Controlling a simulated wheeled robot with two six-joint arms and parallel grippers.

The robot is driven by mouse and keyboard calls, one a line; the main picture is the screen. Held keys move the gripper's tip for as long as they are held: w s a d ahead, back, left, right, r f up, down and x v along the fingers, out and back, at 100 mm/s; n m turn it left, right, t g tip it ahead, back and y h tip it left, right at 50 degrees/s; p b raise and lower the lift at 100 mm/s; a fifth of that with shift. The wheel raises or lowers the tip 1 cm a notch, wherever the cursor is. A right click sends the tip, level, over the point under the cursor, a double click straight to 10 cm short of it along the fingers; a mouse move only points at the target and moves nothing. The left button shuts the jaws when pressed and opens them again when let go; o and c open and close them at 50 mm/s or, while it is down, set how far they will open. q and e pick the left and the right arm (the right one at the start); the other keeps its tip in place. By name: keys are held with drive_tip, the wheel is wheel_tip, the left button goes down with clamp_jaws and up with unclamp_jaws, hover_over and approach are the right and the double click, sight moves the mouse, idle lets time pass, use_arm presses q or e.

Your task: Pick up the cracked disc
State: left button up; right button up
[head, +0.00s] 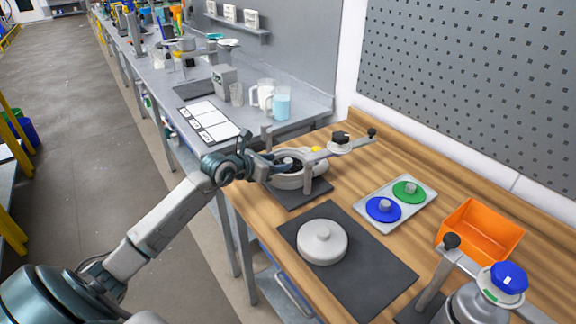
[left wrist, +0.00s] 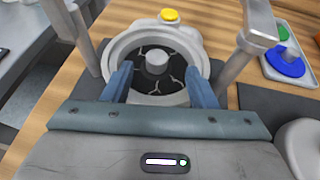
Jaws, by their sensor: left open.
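The cracked disc (left wrist: 150,78) is dark with pale branching crack lines and a grey central knob (left wrist: 157,60). It lies inside a round grey housing (left wrist: 107,62) with a yellow button at its far side. In the head view the housing (head: 290,182) stands on a dark mat, and the disc (head: 288,161) is partly hidden inside it. My left gripper (left wrist: 160,80) is open, its two blue-grey fingers apart over the near part of the disc, one to each side of the knob. Contact with the disc cannot be told. My right gripper is not in view.
A grey arm with a black knob (head: 341,138) stands over the housing. A tray (head: 372,217) holds a blue disc and a green disc. A round pale lid (head: 322,242) lies on a dark mat (head: 371,278). An orange bin (head: 480,232) and a blue-topped device (head: 508,278) stand at right.

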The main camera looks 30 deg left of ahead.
sight(286, 161)
use_arm(q)
drive_tip(key=x, duration=0.2)
drive_tip(key=p+x, duration=0.1)
drive_tip(key=x, duration=0.1)
drive_tip(key=shift+w+a+f+p, duration=0.1)
drive_tip(key=shift+w+a+p, duration=0.1)
drive_tip(key=shift+p, duration=0.1)
drive_tip(key=shift+w+f, duration=0.2)
drive_tip(key=shift+f, duration=0.05)
clamp_jaws()
drive_tip(key=shift+r, duration=0.1)
